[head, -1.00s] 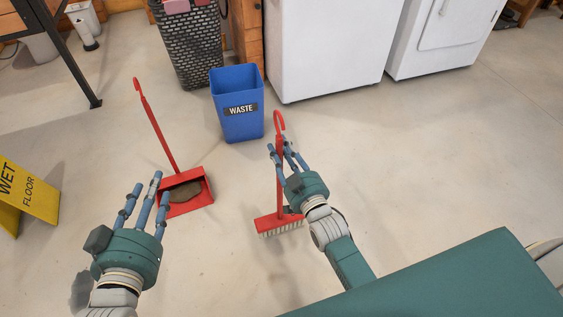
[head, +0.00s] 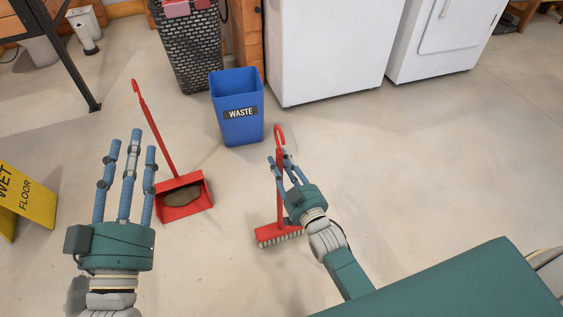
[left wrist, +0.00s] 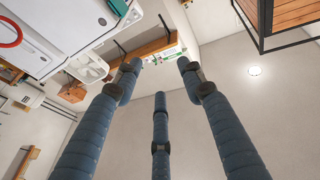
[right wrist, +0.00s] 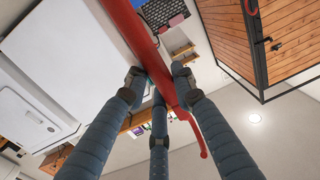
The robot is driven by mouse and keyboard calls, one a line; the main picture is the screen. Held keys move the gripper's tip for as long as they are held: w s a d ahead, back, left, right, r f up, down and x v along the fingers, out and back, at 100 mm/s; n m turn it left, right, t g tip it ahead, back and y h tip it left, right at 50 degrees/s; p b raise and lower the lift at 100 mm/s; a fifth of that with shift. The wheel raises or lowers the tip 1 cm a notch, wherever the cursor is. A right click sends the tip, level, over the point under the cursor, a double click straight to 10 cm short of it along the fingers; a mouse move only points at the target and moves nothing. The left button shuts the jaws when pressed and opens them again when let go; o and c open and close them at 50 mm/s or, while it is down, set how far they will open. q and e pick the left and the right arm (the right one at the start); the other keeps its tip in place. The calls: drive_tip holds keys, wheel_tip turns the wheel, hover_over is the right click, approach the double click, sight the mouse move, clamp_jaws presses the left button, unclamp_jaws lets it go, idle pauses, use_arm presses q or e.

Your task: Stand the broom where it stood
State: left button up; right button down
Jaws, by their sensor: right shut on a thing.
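The red broom (head: 279,215) is close to upright, its hooked handle up and its pale-bristled head down at the floor; I cannot tell if the bristles touch it. My right gripper (head: 282,170) is shut on the broom's handle below the hook. In the right wrist view the handle (right wrist: 140,38) runs between the fingers. My left gripper (head: 130,150) is open and empty, left of the broom. In the head view its fingers overlap the floor beside the red dustpan (head: 166,211), which has its own hooked handle and holds a brown heap.
A blue waste bin (head: 238,125) stands behind the broom. White appliances (head: 325,50) and a dark woven basket (head: 187,55) line the back. A yellow wet-floor sign (head: 28,200) stands at the left. The floor (head: 440,150) to the right is clear.

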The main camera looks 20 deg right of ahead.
use_arm(q)
drive_tip(key=shift+r, duration=0.15)
use_arm(e)
drive_tip(key=c, duration=1.4)
unclamp_jaws()
drive_tip(key=shift+c, duration=0.2)
use_arm(q)
drive_tip(key=shift+r, duration=0.15)
